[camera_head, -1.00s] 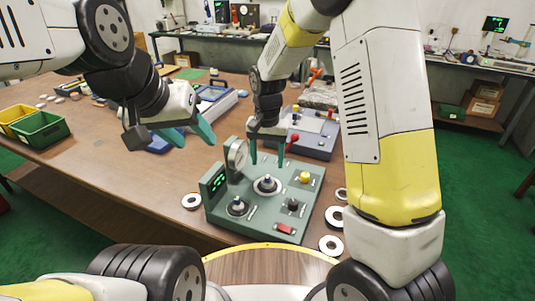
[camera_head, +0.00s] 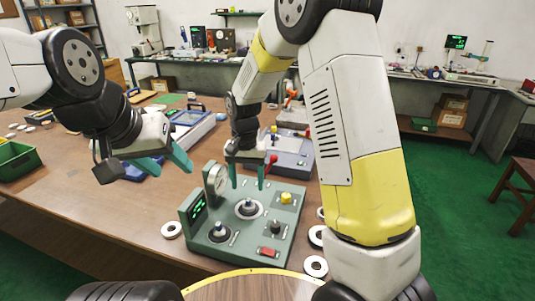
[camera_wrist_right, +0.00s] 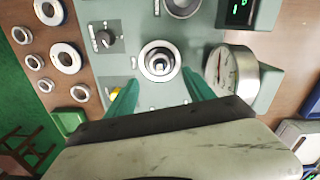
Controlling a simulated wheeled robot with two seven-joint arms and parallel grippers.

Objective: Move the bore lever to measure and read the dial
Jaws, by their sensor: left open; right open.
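The green gauge station (camera_head: 180,215) stands at the table's near edge. It carries a round dial (camera_head: 217,181), a lit green display (camera_head: 198,207), two posts with rings, a yellow button (camera_head: 286,198), a black knob (camera_head: 275,227) and a red switch (camera_head: 268,251). A red-knobbed lever (camera_head: 271,160) shows just beside my right gripper. My right gripper (camera_head: 248,185) is open over the back of the station, pointing down. In the right wrist view its fingers flank the ringed centre post (camera_wrist_right: 160,62), with the dial (camera_wrist_right: 222,70) at right. My left gripper (camera_head: 180,165) is open and empty over the table.
Loose metal rings (camera_head: 316,266) lie right of the station and one ring (camera_head: 171,230) lies left of it. A grey-blue device (camera_head: 290,155) stands behind. A green bin (camera_head: 15,160) is at far left. The table between the bin and the station is mostly clear.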

